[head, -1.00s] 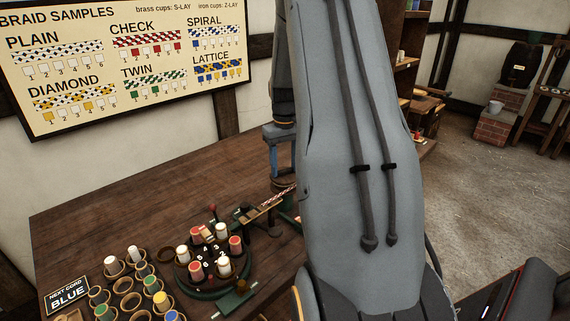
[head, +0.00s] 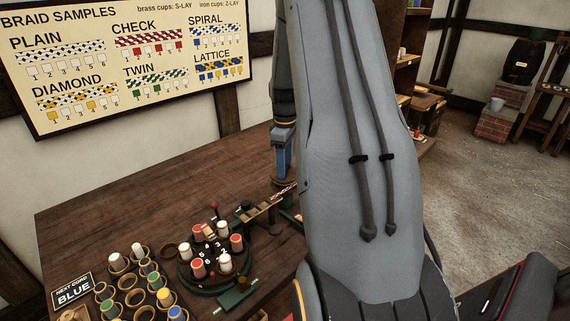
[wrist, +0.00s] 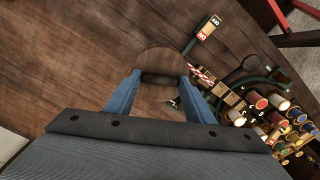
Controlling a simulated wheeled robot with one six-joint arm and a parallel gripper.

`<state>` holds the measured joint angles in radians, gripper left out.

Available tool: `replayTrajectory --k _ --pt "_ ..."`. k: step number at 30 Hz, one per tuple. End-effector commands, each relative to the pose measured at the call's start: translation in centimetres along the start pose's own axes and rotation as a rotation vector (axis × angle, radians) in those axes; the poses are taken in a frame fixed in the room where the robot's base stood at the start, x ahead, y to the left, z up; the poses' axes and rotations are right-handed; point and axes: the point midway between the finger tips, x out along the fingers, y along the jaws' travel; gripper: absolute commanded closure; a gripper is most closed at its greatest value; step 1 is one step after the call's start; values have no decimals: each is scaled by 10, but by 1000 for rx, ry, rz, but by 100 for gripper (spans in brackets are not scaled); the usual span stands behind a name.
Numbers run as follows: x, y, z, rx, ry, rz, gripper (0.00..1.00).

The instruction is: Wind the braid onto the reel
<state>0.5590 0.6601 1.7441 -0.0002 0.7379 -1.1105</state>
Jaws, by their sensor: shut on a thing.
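My gripper (wrist: 160,79) has two blue fingers on either side of a dark cylindrical grip, the reel's handle (wrist: 158,77), and is shut on it. The grip lies over a round wooden disc, the reel (wrist: 163,60). The red-and-white braid (wrist: 201,76) runs from the braiding stand (wrist: 236,108) toward the reel. In the head view my gripper (head: 284,165) is partly behind my own arm, and the reel is mostly hidden there. The braid (head: 283,188) also shows there, leading from the round stand with several red and white bobbins (head: 215,255). How much braid is wound cannot be seen.
Several cups with coloured bobbins (head: 140,285) stand at the table's front left, beside a "NEXT CORD BLUE" sign (head: 73,290). The tabletop (head: 130,200) behind is clear. A braid sample board (head: 125,65) hangs on the wall.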

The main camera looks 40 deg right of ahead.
Motion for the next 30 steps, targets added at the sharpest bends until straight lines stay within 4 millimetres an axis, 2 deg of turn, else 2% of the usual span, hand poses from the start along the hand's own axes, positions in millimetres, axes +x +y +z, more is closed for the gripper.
replayTrajectory --k 19,20,22,23,30 --pt "-2 1 -1 -51 2 3 74" --pt "-2 1 -1 -51 2 3 48" --pt "-1 1 -1 -51 2 3 36" --pt "-1 1 -1 -51 2 2 33" --pt "-1 0 0 -51 1 1 33"
